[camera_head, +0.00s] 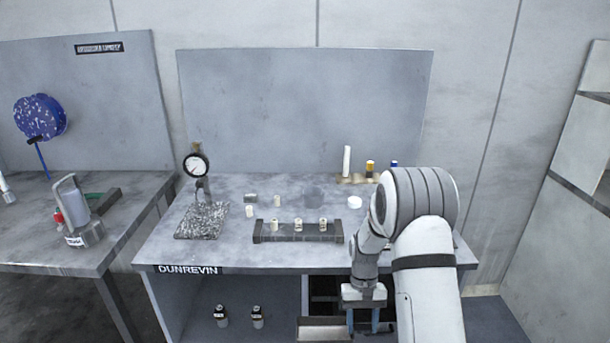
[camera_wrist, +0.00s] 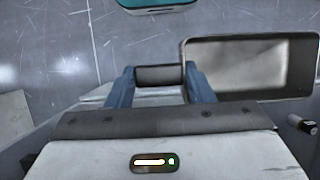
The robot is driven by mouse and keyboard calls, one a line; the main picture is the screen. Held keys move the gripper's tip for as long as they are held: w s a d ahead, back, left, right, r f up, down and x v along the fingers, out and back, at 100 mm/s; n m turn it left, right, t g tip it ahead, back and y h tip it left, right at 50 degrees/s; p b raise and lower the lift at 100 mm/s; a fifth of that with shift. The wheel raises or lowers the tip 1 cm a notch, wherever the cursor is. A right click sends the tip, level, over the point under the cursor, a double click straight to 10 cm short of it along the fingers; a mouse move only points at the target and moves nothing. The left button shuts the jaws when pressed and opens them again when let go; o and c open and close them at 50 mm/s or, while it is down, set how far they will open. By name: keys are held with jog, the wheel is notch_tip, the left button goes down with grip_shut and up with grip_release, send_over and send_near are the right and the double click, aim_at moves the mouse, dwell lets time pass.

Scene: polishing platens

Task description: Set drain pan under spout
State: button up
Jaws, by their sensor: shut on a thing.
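The drain pan (camera_wrist: 250,40) is a dark-rimmed rectangular tray with a pale inside, at the right of the wrist view. It also shows at the bottom of the head view (camera_head: 324,330), partly cut off by the frame edge. My gripper (camera_wrist: 160,78) has its blue fingers closed on a dark grip piece at the pan's left side. In the head view my gripper (camera_head: 366,318) points down in front of the bench, just right of the pan. I cannot make out the spout for certain in either view.
The bench (camera_head: 260,262) labelled DUNREVIN carries a dark rack (camera_head: 297,236), a dial gauge (camera_head: 197,165) and several small cylinders. Two dark bottles (camera_head: 239,317) stand on the shelf below. A teal-edged object (camera_wrist: 158,6) shows at the top of the wrist view.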

notch_tip(320, 180, down, 3)
jog(key=shift+r+b, duration=0.1)
jog(key=shift+b, duration=0.8)
